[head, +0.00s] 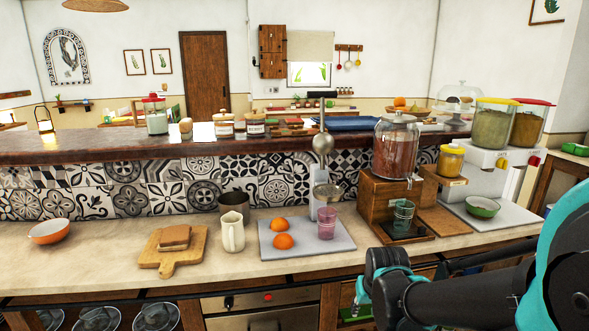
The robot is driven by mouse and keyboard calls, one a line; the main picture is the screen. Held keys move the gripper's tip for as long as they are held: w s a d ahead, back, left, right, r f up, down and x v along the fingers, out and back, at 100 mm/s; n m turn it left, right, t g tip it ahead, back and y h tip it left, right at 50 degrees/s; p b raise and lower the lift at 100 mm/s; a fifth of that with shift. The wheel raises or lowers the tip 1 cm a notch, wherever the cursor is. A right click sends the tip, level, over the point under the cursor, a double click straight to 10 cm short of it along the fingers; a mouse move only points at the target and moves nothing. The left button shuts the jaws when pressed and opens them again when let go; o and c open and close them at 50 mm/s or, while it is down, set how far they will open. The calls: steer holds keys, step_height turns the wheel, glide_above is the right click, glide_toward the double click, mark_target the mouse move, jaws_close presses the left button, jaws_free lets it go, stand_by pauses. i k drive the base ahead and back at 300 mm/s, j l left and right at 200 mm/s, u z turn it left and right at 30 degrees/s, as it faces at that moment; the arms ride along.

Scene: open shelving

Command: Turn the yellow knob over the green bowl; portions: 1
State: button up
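The yellow knob (501,162) is small and sits on the front of the white double dispenser (478,170) at the right, under the yellow-lidded container (492,126). The green bowl (482,208) stands upright on the dispenser's pale base below that knob. It looks empty, though its inside is only partly visible. My gripper (372,291) is at the lower centre right, in front of the counter edge, well to the left of and nearer than the bowl and knob. It touches neither of them. Its finger opening is not clear from this angle.
A red knob (534,161) sits right of the yellow one, under a red-lidded container. A wooden dispenser (376,196) with a glass jar and a small yellow-lidded jar (451,160) stand left of the bowl. My arm covers the counter's lower right.

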mark_target(502, 163)
steer(key=z, duration=1.25)
